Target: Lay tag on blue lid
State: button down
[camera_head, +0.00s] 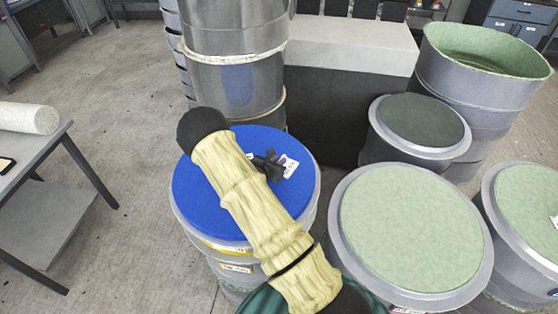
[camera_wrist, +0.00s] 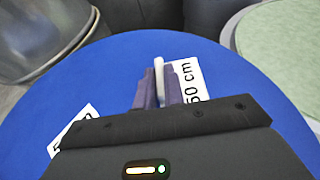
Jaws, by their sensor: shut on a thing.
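The blue lid (camera_head: 205,200) is a round blue top on a grey drum-shaped mould, and it fills much of the wrist view (camera_wrist: 250,100). My gripper (camera_head: 275,168) is over the right part of the lid. In the wrist view my gripper (camera_wrist: 158,92) has its dark fingers shut on a narrow white piece, the tag (camera_wrist: 158,72), seen nearly edge-on. I cannot tell whether it touches the lid. A white label reading "50 cm" (camera_wrist: 190,80) shows just right of the fingers. Another white label (camera_wrist: 72,128) is partly hidden by my gripper body.
A shiny metal cylinder (camera_head: 236,85) stands right behind the blue lid. Moulds with green tops (camera_head: 410,228) stand close on the right, with a dark green-topped one (camera_head: 420,120) behind. A grey table (camera_head: 40,150) is at the left, with open floor (camera_head: 110,85) between.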

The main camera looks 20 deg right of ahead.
jog(key=shift+f, duration=0.15)
jog(key=c, duration=1.5)
grip_release()
jog(key=shift+a+r, duration=0.1)
jog(key=shift+r, duration=0.1)
jog(key=b+v, duration=0.3)
jog(key=v, duration=0.9)
